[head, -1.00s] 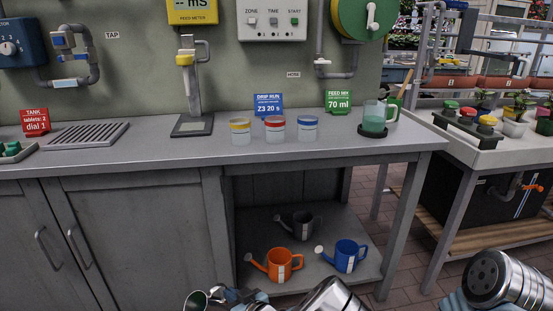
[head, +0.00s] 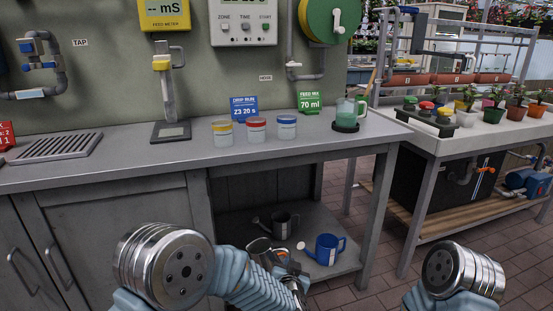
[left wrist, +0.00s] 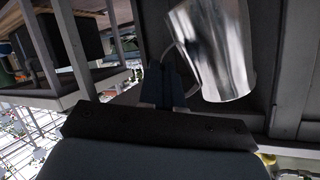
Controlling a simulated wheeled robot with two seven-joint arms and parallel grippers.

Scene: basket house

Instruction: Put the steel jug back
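The steel jug (left wrist: 212,50) is shiny and tilted in the left wrist view. The dark fingers of my left gripper (left wrist: 170,85) are closed at its thin handle. In the head view my left gripper (head: 280,264) is in front of the lower shelf, with a small part of the jug (head: 259,246) showing beside it; my forearm hides much of both. The lower shelf (head: 330,214) holds a dark grey watering can (head: 284,222) and a blue watering can (head: 326,249). My right gripper is out of view; only my right arm shows.
The bench top (head: 110,165) above carries three lidded jars, a green-tinted beaker (head: 346,113) and a meter stand (head: 168,110). A bench leg (head: 376,210) stands right of the shelf. A plant table (head: 440,142) is further right. Brick floor is clear between them.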

